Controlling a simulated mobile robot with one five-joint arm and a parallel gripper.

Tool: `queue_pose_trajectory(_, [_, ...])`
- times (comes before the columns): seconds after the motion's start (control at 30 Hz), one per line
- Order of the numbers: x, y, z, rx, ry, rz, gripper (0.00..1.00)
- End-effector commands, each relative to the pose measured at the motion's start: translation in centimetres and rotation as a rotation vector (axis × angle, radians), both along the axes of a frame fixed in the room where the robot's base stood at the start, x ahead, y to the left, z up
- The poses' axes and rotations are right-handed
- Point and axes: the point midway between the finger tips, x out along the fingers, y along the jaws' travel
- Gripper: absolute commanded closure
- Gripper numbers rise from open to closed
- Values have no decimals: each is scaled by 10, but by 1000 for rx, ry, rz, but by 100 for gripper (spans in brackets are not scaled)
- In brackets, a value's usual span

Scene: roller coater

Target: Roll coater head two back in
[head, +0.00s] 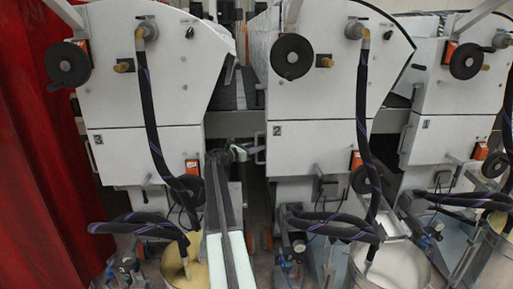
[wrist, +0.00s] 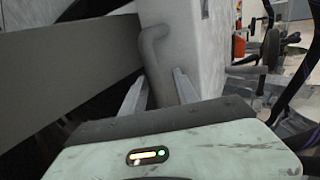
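Coater head two (head: 310,100) is the white cabinet in the middle of the head view, marked "2", with a black handwheel and a hose on its front. A bent grey handle (head: 258,150) sticks out from its left side. My gripper (head: 240,153) is at this handle, at the end of my arm reaching up from below. In the wrist view, my gripper's two fingers (wrist: 158,88) stand apart, and the grey handle (wrist: 158,55) shows between and beyond them, beside a white panel. I cannot tell whether either finger touches the handle.
Similar white heads stand at left (head: 140,90) and right (head: 455,90). Below are a yellow bucket (head: 185,270), a white bucket (head: 390,268) and looping black hoses (head: 335,228). A red curtain (head: 35,150) closes the left side. A narrow gap separates the left and middle heads.

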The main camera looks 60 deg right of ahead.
Motion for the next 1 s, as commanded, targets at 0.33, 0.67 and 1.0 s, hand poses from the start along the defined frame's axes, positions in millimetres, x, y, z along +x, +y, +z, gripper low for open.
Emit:
queue_pose_trajectory(0.33, [-44,66,30,1,0,-5,35])
queue_pose_trajectory(0.67, [-81,127,36,0,0,-1,64])
queue_pose_trajectory(1.0, [-85,135,37,0,0,0,64])
